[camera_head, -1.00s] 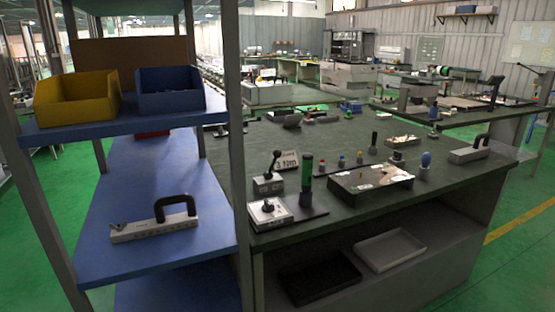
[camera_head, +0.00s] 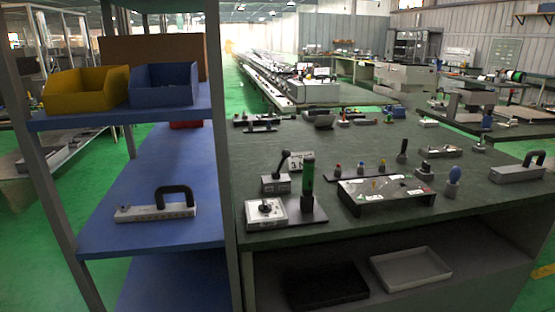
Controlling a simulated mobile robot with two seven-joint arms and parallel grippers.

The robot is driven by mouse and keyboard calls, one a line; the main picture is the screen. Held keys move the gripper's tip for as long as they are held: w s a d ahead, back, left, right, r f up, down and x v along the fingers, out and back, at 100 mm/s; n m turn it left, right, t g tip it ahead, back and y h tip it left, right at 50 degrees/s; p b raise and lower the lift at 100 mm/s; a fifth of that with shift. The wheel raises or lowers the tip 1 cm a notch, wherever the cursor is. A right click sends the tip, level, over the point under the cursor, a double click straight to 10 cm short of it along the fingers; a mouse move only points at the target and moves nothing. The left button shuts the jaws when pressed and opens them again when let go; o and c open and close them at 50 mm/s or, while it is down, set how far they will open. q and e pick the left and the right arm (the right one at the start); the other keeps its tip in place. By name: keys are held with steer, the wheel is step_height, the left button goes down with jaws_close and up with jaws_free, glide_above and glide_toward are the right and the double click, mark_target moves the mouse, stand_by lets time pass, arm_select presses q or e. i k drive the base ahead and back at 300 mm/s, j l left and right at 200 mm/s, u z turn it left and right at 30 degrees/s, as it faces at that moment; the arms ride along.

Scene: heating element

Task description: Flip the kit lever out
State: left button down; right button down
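A small grey box with an upright black lever (camera_head: 282,165) stands near the front left of the dark green workbench (camera_head: 350,143); I cannot tell if it is the kit lever. In front of it a base plate carries a white square unit with a black knob (camera_head: 266,211) and a green cylinder (camera_head: 308,178). Right of these is a kit board (camera_head: 386,196) with small coloured parts on its top; no lever on it is clear at this size. Neither of my grippers is in view.
A blue-shelved rack (camera_head: 150,225) stands close at the left, its post (camera_head: 224,160) beside the bench. It holds a yellow bin (camera_head: 85,90), a blue bin (camera_head: 163,85) and a grey block with a black handle (camera_head: 160,206). A grey tray (camera_head: 410,268) lies under the bench.

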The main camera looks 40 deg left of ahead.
mark_target(286, 154)
steer(key=l+u, duration=0.15)
steer(key=u, duration=0.3)
steer(key=i+l+u, duration=0.1)
steer(key=u, duration=0.35)
